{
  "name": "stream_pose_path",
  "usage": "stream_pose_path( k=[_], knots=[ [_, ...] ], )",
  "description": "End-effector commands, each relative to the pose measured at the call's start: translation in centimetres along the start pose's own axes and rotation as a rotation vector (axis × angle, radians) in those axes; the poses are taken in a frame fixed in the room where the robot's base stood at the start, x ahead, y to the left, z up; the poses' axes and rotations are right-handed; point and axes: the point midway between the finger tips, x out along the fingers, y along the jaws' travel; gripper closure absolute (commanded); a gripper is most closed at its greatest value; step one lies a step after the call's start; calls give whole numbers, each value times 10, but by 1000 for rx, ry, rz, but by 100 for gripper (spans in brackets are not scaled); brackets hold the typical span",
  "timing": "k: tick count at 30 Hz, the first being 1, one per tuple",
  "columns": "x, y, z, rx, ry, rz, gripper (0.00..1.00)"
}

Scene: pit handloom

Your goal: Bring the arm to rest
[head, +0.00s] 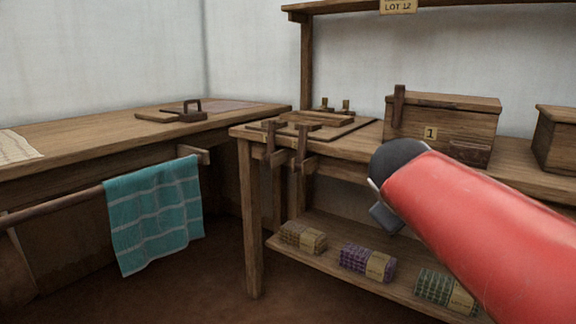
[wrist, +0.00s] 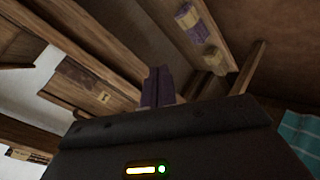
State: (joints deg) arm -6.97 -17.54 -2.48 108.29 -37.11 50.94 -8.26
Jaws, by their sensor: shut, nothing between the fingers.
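My red arm (head: 470,225) reaches in from the lower right of the head view, in front of the shelf bench. In the head view only a small grey part of my gripper (head: 385,216) shows below the arm's dark end; the rest is hidden. In the tilted wrist view the fingers of my gripper (wrist: 157,82) stand together, shut and empty. They appear apart from the things around them.
A wooden box marked 1 (head: 440,128) stands on the bench (head: 350,147), near my arm. Cloth bundles (head: 368,262) lie on the lower shelf. A teal cloth (head: 155,213) hangs on a rail at left. Open floor (head: 200,285) lies between.

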Motion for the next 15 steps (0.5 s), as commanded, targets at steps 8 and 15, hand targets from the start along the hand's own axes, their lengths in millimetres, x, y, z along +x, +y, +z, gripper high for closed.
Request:
stream_pose_path(
  k=[8,15],
  knots=[
    [-25,-122,116,343,-89,-323,100],
    [-39,-202,176,568,-162,-501,100]
  ],
)
